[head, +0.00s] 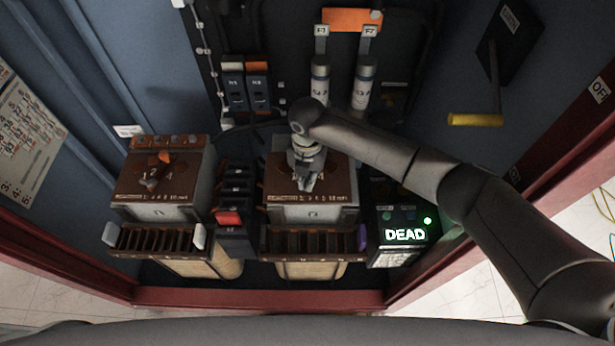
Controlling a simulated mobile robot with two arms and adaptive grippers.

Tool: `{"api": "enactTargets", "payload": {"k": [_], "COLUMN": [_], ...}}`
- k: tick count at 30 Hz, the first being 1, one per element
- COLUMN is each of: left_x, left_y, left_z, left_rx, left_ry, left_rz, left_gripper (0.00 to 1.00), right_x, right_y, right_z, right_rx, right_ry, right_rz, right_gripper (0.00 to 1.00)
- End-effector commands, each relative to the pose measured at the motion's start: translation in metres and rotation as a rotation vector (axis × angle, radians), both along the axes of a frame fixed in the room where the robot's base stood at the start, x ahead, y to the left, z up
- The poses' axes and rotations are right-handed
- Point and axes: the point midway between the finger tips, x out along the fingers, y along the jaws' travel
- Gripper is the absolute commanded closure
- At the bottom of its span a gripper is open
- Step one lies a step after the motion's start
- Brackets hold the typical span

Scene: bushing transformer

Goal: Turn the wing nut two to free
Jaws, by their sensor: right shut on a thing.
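My right gripper (306,182) points down onto the brown top of the right-hand transformer box (338,190). It is shut on wing nut two, which is mostly hidden by the fingers and the wrist above them. The left-hand transformer box (130,186) has a similar brown top with an orange-brown wing nut (155,176) standing in its middle, with nothing touching it. My left gripper is not in view.
A lit "DEAD" indicator box (405,234) stands right of the transformer, below my right arm. A switch block with a red rocker (229,218) sits between the two boxes. Two grey fuse cylinders (320,80) and a yellow-handled lever (475,120) are behind.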

Motion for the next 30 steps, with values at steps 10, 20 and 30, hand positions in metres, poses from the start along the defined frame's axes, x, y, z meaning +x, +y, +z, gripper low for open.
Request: {"api": "enactTargets", "payload": {"k": [10,20,30], "left_x": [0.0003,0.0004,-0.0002], "left_y": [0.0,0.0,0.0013], "left_z": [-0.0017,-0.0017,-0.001], "left_rx": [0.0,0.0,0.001], "left_ry": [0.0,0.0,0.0], "left_rz": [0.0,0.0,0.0], "left_gripper": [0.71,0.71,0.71], "right_x": [-0.0053,-0.0054,-0.003], "right_y": [-0.0026,-0.0027,-0.0009], "right_z": [-0.0082,-0.0082,-0.0035], "right_rx": [-0.009,-0.009,-0.003], "right_ry": [0.014,0.014,0.007], "right_rz": [0.021,0.02,0.02], "right_gripper": [1.0,0.74,0.71]}}
